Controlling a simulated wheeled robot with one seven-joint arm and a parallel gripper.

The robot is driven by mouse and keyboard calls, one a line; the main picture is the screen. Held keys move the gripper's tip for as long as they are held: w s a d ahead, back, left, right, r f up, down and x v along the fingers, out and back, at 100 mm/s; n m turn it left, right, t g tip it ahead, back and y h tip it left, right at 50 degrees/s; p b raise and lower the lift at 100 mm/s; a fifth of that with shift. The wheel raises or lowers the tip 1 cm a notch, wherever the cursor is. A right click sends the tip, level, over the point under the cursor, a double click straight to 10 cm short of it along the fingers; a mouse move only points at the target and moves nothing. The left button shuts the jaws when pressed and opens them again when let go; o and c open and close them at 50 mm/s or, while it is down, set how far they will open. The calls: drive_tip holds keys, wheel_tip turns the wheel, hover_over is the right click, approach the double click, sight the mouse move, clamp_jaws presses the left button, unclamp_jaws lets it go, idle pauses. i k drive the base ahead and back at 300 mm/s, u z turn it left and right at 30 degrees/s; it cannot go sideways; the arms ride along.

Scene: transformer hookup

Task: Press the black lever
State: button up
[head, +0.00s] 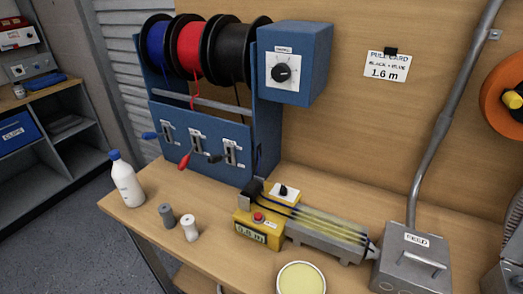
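The black lever (215,159) is the rightmost of three levers on the sloped front panel of the blue spool rack (265,150). Its knob sticks out to the left, below a labelled slot. The red lever (184,161) is left of it and hangs lower. The blue lever (151,136) is at the far left of the panel. Above them hang spools of blue wire (156,45), red wire (190,48) and black wire (237,52). My gripper is not in view.
A yellow unit (258,234) with a red button and small display sits right of the rack, with a wire-filled trough (325,235). A white bottle (126,180) and two small spools stand front left. A card (386,66) reads black + blue, 1.6 m.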

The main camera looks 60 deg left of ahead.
sight(214, 159)
drive_tip(key=u, duration=2.5)
drive_tip(key=k, duration=0.5)
drive_tip(key=u, duration=0.2)
drive_tip(key=i, duration=0.85)
